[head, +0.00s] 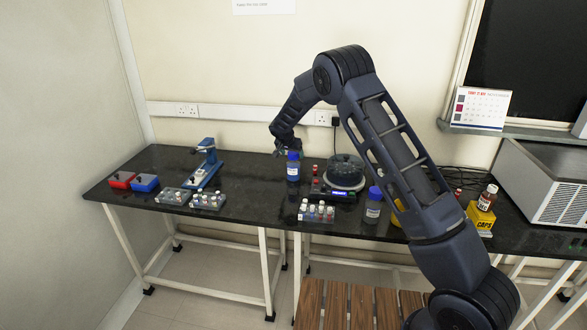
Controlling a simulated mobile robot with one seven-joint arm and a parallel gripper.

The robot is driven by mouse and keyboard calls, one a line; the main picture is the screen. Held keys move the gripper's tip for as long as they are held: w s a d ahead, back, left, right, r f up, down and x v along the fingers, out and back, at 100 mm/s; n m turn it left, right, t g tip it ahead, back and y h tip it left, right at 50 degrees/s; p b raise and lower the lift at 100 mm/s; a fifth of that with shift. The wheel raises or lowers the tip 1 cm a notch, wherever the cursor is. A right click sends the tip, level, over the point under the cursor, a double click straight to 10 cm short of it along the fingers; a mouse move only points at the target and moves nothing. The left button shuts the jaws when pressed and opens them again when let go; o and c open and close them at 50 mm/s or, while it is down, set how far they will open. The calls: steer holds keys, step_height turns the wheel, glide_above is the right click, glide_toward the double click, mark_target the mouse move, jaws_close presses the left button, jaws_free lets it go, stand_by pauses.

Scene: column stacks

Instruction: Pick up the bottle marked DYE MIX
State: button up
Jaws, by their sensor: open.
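A blue bottle with a blue cap and a white label (293,170) stands upright on the black bench, left of the round dark device. A clear bottle with a blue cap (373,211) stands near the front edge, partly beside my arm. A small red-brown bottle with a white cap (487,198) is at the right, by the yellow box. The labels are too small to read, so I cannot tell which is DYE MIX. My gripper (289,150) is open, right at the top of the blue bottle; its fingers are small and dark, and I cannot tell whether they touch the cap.
The round dark device with a lit display (345,174) stands right of the blue bottle. A vial rack (316,213) is in front. More racks (207,201), a blue stand (207,165) and red and blue boxes (133,181) are left. A yellow box (480,217) and grey machine (543,186) are right.

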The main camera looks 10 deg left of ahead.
mark_target(293, 165)
steer(key=x, duration=0.4)
steer(key=shift+w+d+f, duration=0.1)
steer(key=shift+w+f, duration=0.15)
steer(key=c, duration=1.4)
